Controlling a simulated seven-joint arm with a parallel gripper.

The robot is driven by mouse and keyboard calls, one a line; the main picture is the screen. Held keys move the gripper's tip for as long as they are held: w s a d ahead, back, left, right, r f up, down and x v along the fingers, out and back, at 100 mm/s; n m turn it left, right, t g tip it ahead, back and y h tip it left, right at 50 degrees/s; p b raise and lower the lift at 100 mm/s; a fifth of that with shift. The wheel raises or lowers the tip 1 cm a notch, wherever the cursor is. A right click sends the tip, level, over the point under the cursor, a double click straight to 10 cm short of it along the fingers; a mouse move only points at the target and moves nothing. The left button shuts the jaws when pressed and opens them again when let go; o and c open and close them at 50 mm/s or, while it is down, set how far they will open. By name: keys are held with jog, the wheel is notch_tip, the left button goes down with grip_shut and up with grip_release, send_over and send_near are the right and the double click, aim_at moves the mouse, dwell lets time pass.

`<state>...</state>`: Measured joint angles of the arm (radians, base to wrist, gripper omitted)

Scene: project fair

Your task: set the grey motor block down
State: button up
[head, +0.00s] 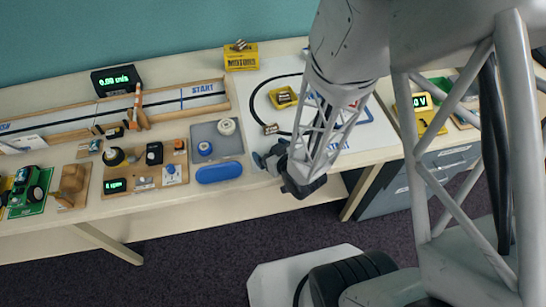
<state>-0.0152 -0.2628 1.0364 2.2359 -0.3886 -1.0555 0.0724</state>
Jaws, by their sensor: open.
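My gripper (270,159) is open at the front edge of the table, just right of the grey tray (198,133). I see nothing held between its fingers, though the arm hides part of the area. A small grey-and-tan block (271,128) lies on the near left part of the white track sheet (262,75), a little beyond the gripper and apart from it. It may be the grey motor block; it is too small to tell. A yellow box marked MOTORS (241,60) stands at the back, with a small greyish part on top.
The tray holds a blue knobbed piece (204,149) and a white round piece (227,126). A blue oval case (218,173) lies in front. A yellow tray (283,97) sits on the track sheet. A wooden board with instruments (145,182) is left. My arm covers the table's right middle.

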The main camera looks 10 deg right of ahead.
jog(key=shift+c, duration=0.3)
jog(key=c, duration=1)
jog(key=shift+r, duration=0.15)
jog(key=shift+r, duration=0.85)
jog(key=shift+s+r, duration=0.15)
jog(key=shift+r, duration=0.7)
jog(key=shift+s+d+r, duration=0.2)
jog(key=shift+s+d, duration=0.15)
jog(key=shift+s, duration=2.25)
jog(key=shift+s+d+r, duration=0.25)
jog(key=shift+s+d, duration=0.1)
jog(key=shift+s, duration=2.2)
jog(key=shift+s+d+r, duration=0.2)
jog(key=shift+s+d, duration=0.15)
jog(key=shift+s, duration=2.25)
